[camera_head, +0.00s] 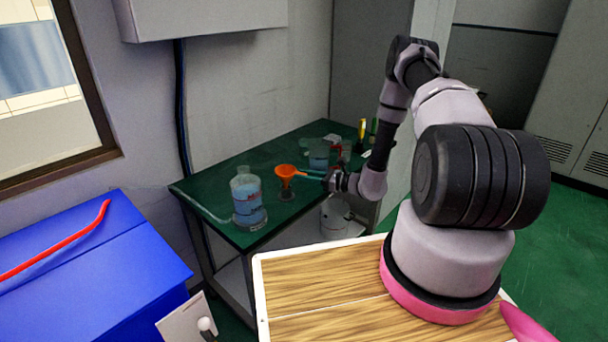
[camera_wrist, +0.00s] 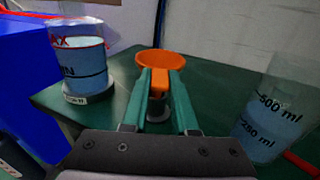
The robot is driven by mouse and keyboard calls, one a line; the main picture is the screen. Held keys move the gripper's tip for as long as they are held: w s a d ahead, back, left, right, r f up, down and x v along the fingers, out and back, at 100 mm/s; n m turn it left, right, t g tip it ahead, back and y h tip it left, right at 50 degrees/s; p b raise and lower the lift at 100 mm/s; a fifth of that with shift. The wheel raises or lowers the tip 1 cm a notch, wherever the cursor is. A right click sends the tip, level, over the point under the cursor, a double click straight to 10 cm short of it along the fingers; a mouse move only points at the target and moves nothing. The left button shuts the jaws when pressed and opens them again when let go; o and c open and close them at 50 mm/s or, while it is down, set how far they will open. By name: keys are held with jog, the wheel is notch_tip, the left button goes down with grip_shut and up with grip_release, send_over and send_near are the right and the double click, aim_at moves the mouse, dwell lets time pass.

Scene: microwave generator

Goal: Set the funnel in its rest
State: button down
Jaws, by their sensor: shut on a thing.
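An orange funnel (camera_head: 286,172) is above the green table top, its wide mouth upward. It also shows in the wrist view (camera_wrist: 161,60), between the teal fingers. My gripper (camera_head: 312,174) is shut on it, and the fingers also show in the wrist view (camera_wrist: 162,80). A small grey round base (camera_head: 287,195) stands on the table directly below the funnel, and it shows behind the fingers in the wrist view (camera_wrist: 158,116). It looks like the rest. The fingers hide part of it, and I cannot tell whether the funnel touches it.
A clear bottle (camera_head: 246,200) with blue liquid stands left of the funnel. A marked beaker (camera_wrist: 268,115) with blue liquid stands close on the right in the wrist view. The green table (camera_head: 205,195) has bare room around the base. A blue cabinet (camera_head: 90,265) is nearer left.

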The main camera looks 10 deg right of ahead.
jog(key=shift+f, duration=1.2)
jog(key=c, duration=0.6)
grip_release()
jog(key=v, duration=1)
jog(key=shift+s+d+r, duration=0.1)
jog(key=shift+s+d, duration=0.1)
jog(key=shift+d, duration=0.1)
